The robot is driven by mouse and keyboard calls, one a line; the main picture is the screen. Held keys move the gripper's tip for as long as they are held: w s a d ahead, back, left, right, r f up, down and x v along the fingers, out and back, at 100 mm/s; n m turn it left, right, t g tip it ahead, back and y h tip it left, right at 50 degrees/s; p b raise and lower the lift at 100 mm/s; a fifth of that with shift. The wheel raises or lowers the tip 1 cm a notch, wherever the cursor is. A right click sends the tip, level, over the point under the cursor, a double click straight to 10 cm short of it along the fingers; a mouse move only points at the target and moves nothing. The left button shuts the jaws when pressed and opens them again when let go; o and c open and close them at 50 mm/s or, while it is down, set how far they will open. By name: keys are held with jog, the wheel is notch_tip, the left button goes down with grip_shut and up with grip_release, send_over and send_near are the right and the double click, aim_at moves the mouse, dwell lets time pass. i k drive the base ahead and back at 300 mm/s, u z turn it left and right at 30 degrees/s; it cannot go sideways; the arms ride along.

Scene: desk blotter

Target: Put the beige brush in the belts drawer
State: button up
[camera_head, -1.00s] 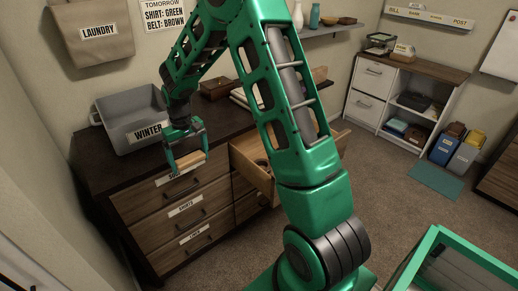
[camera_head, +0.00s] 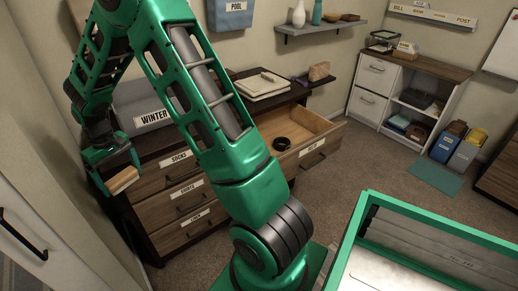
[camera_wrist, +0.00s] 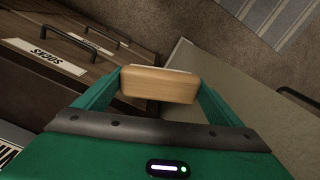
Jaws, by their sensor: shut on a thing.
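My gripper (camera_head: 122,176) is shut on the beige brush (camera_head: 121,181), at the left front of the dresser. In the wrist view the brush (camera_wrist: 160,84) lies crosswise between the two green fingers, its light wooden side showing. An open drawer (camera_head: 318,130) stands out on the right of the dresser, with a dark coiled item (camera_head: 283,144) inside. Its front carries a label (camera_head: 311,147) too small to read. The brush is well to the left of this drawer, with my arm between them in the head view.
Shut drawers labelled SOCKS (camera_head: 178,159) and others sit in the left column. The grey WINTER bin (camera_head: 140,92) and a notebook (camera_head: 262,85) stand on the dresser top. A white cabinet (camera_head: 22,228) with a dark handle is close at the left.

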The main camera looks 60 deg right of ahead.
aim_at(303, 138)
jog(key=k, duration=1.5)
jog(key=z, duration=1)
jog(key=i, duration=1)
